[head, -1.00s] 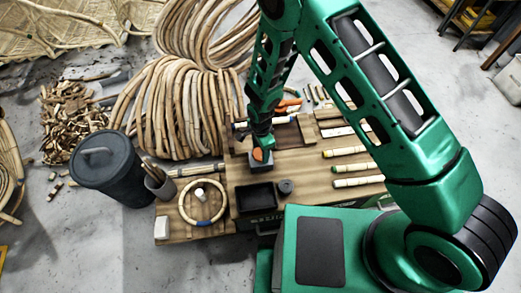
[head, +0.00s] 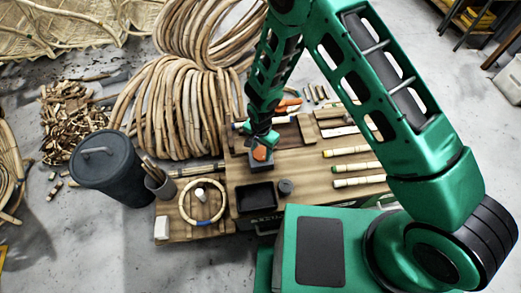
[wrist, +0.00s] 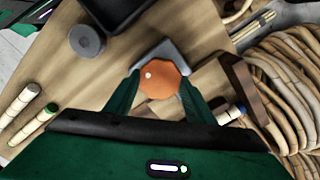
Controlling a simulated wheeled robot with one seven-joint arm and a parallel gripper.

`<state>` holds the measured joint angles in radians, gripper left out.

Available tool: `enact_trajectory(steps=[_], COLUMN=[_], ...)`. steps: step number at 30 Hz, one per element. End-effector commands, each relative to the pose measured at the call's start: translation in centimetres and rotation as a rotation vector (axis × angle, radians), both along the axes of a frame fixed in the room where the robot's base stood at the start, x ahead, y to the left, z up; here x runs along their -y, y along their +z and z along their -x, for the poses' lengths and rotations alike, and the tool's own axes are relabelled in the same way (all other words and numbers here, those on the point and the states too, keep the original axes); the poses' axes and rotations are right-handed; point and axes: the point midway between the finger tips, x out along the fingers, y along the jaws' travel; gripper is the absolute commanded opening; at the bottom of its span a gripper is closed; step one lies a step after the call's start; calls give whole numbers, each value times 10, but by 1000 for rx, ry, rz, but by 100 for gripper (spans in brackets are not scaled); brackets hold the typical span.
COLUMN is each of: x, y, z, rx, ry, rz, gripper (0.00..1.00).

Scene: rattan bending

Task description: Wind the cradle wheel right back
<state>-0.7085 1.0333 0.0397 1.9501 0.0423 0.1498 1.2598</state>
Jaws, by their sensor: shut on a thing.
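The cradle wheel is an orange lobed knob with a small pale dot, in the middle of the wrist view (wrist: 160,78). In the head view the orange wheel (head: 260,153) sits over a dark grey block (head: 255,160) on the wooden bench. My gripper (wrist: 160,84) is shut on the wheel, with one green finger on each side of it. In the wrist view the grey block (wrist: 178,50) shows beyond the wheel. The pale dot lies at the wheel's upper left there. In the head view my arm comes down from above and hides part of the gripper.
A black tray (head: 255,197) and a small grey cylinder (head: 286,187) stand in front of the wheel. Several rattan pieces (head: 350,167) lie to the right. A rattan ring (head: 201,220) lies at the bench's left. Large rattan coils (head: 165,105) stand behind.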

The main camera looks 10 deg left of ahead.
Motion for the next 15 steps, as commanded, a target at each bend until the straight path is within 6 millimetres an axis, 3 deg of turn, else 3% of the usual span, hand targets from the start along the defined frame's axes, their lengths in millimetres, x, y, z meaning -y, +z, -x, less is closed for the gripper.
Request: enact_trajectory(steps=[15], x=[0], y=[1], z=[-3], rx=[5], ry=[489], rz=[0], gripper=[27])
